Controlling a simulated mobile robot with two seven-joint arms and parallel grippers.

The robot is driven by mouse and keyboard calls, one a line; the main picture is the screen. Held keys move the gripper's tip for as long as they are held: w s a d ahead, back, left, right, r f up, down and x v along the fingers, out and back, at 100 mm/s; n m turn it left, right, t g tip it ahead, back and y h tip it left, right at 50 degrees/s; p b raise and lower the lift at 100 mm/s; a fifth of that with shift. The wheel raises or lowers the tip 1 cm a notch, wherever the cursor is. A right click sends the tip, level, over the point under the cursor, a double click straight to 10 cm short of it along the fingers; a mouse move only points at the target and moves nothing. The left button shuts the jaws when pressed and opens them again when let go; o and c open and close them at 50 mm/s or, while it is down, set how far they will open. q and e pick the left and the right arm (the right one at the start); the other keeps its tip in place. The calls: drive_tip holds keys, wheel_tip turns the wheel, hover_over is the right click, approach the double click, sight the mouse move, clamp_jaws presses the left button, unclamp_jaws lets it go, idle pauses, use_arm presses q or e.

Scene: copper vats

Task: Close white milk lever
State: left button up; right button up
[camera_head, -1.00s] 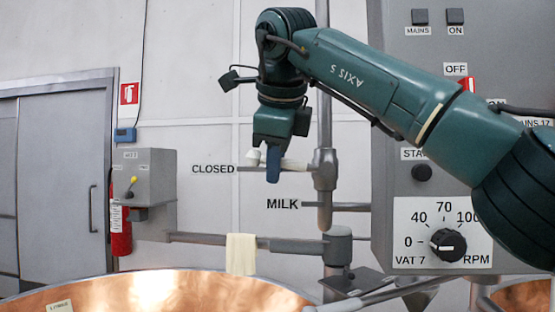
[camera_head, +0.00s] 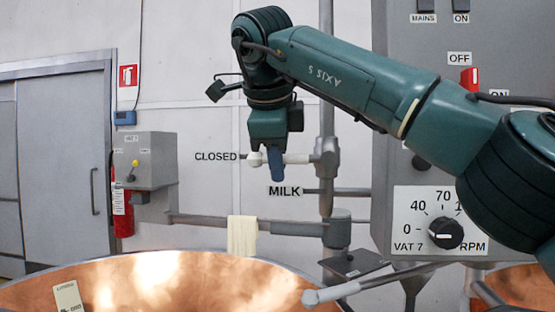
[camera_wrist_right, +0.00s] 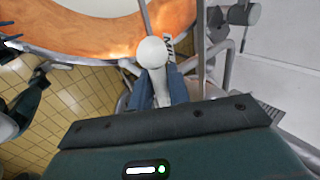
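The white milk lever (camera_head: 298,159) lies about level, its round knob (camera_head: 255,159) beside the CLOSED label (camera_head: 216,156) and its other end at the grey valve pipe (camera_head: 327,160). My right gripper (camera_head: 276,165) reaches down over the lever just right of the knob. In the right wrist view the knob (camera_wrist_right: 152,52) sits beyond the fingertips, and the lever shaft runs between the two blue fingers (camera_wrist_right: 161,86), which lie close on both sides of it. My left gripper does not show in the head view; a dark green arm part shows at the left of the wrist view.
The MILK label (camera_head: 284,191) is below the lever. A copper vat (camera_head: 170,280) lies below, with a cloth (camera_head: 242,236) on a bar above its rim. A grey control panel (camera_head: 400,150) stands at the right. Another pale-ended lever (camera_head: 325,295) is at the bottom.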

drive_tip(key=o, duration=0.3)
drive_tip(key=v, duration=0.7)
drive_tip(key=shift+s+r, duration=0.15)
drive_tip(key=shift+r, duration=0.1)
idle(0.5)
